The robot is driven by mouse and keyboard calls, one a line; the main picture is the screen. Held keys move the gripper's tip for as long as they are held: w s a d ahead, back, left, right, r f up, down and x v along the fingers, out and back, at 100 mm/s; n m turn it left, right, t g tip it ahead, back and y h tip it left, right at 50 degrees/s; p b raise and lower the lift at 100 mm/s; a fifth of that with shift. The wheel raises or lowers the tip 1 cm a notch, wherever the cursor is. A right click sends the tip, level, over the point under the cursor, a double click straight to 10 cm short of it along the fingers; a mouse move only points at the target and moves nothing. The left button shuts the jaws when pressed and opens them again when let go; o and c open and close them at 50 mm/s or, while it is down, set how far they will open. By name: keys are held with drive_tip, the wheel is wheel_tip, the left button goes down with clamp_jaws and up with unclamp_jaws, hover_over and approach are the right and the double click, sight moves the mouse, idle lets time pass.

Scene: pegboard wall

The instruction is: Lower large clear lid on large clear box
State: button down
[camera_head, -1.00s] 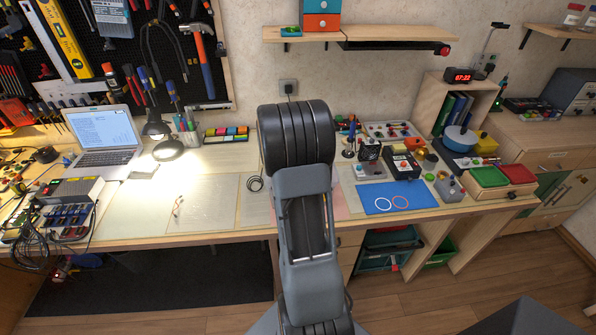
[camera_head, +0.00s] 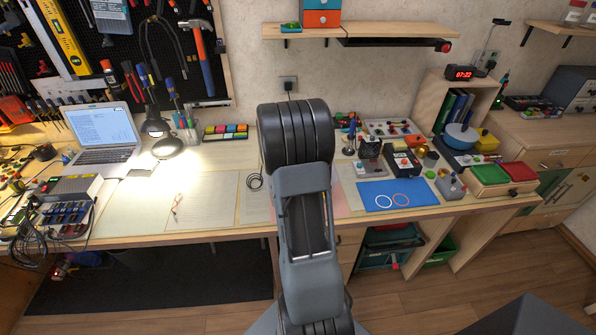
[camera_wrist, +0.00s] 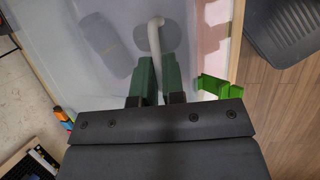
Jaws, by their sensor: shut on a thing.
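In the wrist view, my gripper (camera_wrist: 161,72) has two dark green fingers closed around a pale, curved handle (camera_wrist: 154,36). Behind it spreads a large translucent grey-white panel (camera_wrist: 85,65), which appears to be the large clear lid, seen from above. I cannot make out the large clear box apart from the panel, nor whether lid and box touch. In the head view my own arm hides the gripper, the lid and any box behind it.
A bright green piece (camera_wrist: 214,87) lies right of the fingers, near a wooden edge and floor. The head view shows a workbench (camera_head: 130,239) with a laptop (camera_head: 98,132), a blue sheet (camera_head: 396,197) and red and green trays (camera_head: 490,175). A wall shelf (camera_head: 375,31) hangs above.

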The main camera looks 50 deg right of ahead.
drive_tip(key=shift+f+b, duration=0.35)
drive_tip(key=shift+f, duration=0.25)
drive_tip(key=c, duration=1.1)
unclamp_jaws()
drive_tip(key=shift+c, duration=0.2)
drive_tip(key=shift+r, duration=0.1)
drive_tip(key=v, duration=1.3)
drive_tip(key=shift+a+r, duration=0.25)
drive_tip(key=shift+r, duration=0.05)
